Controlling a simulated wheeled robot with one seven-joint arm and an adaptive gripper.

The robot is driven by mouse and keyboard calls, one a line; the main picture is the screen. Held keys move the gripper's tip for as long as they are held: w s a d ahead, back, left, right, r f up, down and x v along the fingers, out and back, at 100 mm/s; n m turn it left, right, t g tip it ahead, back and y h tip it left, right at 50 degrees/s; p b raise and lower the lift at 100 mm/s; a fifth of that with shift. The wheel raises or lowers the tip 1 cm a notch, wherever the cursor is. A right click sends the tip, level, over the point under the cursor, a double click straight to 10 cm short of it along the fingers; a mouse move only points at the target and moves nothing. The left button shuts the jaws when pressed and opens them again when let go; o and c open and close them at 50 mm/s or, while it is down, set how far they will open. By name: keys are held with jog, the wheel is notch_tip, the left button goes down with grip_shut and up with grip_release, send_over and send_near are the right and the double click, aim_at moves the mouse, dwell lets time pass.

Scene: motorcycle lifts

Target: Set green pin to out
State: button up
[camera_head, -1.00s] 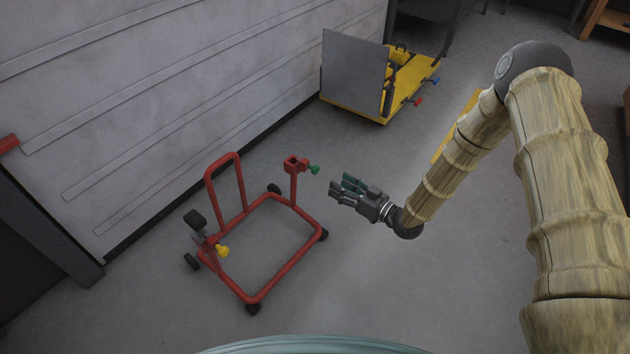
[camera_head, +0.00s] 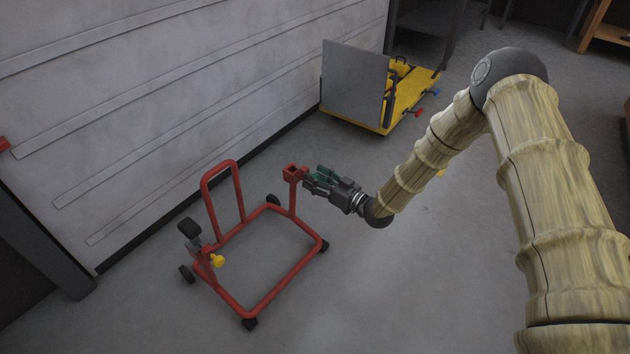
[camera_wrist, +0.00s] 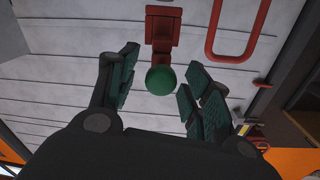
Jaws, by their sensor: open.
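The green pin's round knob (camera_wrist: 160,80) shows in the wrist view, between the open fingers of my gripper (camera_wrist: 158,88) and apart from both pads. It sits at the end of a red socket (camera_wrist: 162,30) on the stand. In the head view, my gripper (camera_head: 314,183) is at the socket (camera_head: 294,173) on top of the red post, coming from the right. The fingers hide most of the knob there. The red wheeled stand (camera_head: 285,286) stands on the floor.
A yellow knob (camera_head: 217,261) is on the stand's near left post, below a black pad (camera_head: 189,228). A red hoop (camera_head: 204,193) rises at the stand's left. A yellow lift with a grey plate (camera_head: 353,85) stands behind, by the wall.

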jog(key=shift+w+a, duration=0.2)
jog(key=shift+a, duration=0.1)
jog(key=shift+c, duration=0.2)
grip_shut()
jog(key=p+v, duration=0.1)
jog(key=v, duration=0.1)
jog(key=shift+s+d+p, duration=0.25)
jog(key=shift+d+p, duration=0.05)
jog(key=shift+o, duration=0.2)
grip_release()
jog(key=v, duration=1.2)
